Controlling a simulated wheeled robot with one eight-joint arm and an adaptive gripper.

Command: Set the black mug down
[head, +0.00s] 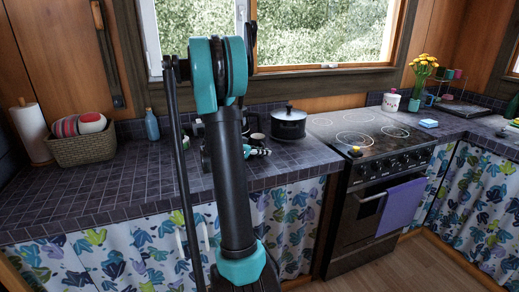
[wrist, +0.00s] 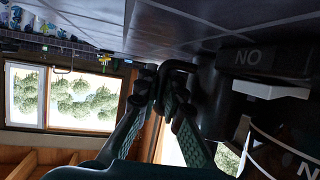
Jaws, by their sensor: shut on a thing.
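The black mug shows large and dark at the right of the wrist view (wrist: 250,75), with pale lettering on its side. Its handle (wrist: 182,65) curves out toward my fingers. My gripper (wrist: 158,85) is shut on the handle, with the two green-padded fingers on either side. The tiled counter (wrist: 130,25) fills the top of this tilted view, close to the mug; I cannot tell whether they touch. In the head view my gripper (head: 255,151) is low over the counter, partly hidden by my arm.
A black pot (head: 288,123) stands right of my gripper, beside the stove (head: 350,130). A blue bottle (head: 152,125), a wicker basket (head: 85,149) and a paper roll (head: 30,130) stand at the left. The front left counter is clear. Another dark lettered shape (wrist: 288,150) is partly cut off.

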